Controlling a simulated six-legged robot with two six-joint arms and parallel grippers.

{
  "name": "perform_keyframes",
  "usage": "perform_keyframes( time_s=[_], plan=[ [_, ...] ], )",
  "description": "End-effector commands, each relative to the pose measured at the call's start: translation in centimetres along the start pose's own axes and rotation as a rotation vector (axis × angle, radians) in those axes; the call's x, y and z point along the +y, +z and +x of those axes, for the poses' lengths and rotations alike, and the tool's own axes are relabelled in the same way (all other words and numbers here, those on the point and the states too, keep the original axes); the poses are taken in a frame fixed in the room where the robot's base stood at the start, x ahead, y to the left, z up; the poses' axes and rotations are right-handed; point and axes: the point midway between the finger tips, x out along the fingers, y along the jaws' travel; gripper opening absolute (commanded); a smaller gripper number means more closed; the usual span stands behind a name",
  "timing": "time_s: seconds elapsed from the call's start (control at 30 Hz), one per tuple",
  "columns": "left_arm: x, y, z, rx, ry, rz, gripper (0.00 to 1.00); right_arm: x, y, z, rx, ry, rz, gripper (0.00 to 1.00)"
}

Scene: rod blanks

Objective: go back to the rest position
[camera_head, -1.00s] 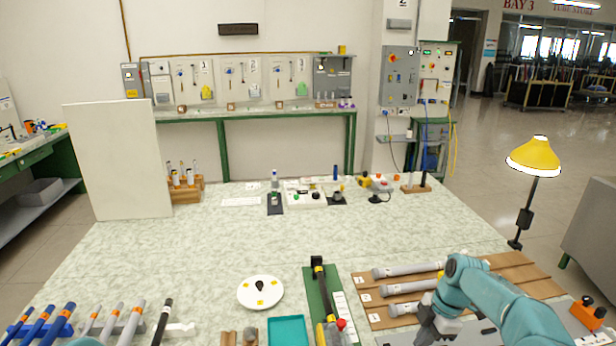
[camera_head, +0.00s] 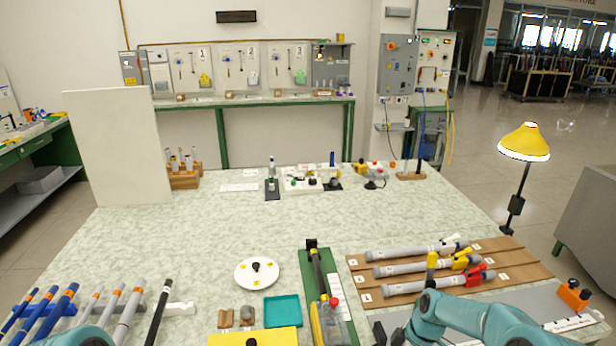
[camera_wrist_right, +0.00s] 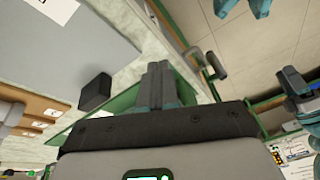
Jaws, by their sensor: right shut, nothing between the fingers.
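My right gripper (camera_wrist_right: 160,85) shows in the right wrist view with its two grey fingers together and nothing between them. It hangs over the table's edge area, apart from a black block (camera_wrist_right: 95,92). In the head view my right arm crosses the lower right corner; its fingers cannot be made out there. At the lower left of the head view only a teal piece of my left arm shows; the left gripper is out of the picture. Three grey rods (camera_head: 405,252) lie side by side on a brown slotted board (camera_head: 520,262), with white, yellow and red ends at the right.
A green fixture (camera_head: 312,270) with a red knob, a teal tray (camera_head: 282,311), a white disc (camera_head: 257,273) and a yellow panel (camera_head: 280,337) stand at the front. Blue, grey and black rods (camera_head: 122,310) lie left. A yellow lamp (camera_head: 525,142) stands right. The table's middle is clear.

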Motion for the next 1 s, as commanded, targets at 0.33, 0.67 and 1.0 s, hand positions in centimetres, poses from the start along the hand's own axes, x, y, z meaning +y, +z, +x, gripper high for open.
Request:
perform_keyframes(
  time_s=[0.33, 0.67, 1.0],
  plan=[
    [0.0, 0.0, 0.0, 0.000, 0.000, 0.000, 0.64, -13.5, 0.8, 10.9, 0.042, -0.013, 0.716, 0.00],
    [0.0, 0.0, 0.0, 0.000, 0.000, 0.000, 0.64, -27.2, 2.6, 12.5, 0.073, -0.011, 1.367, 0.00],
    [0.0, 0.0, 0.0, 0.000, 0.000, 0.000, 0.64, -28.2, 2.8, 12.3, 0.078, -0.008, 1.428, 0.00]
  ],
)
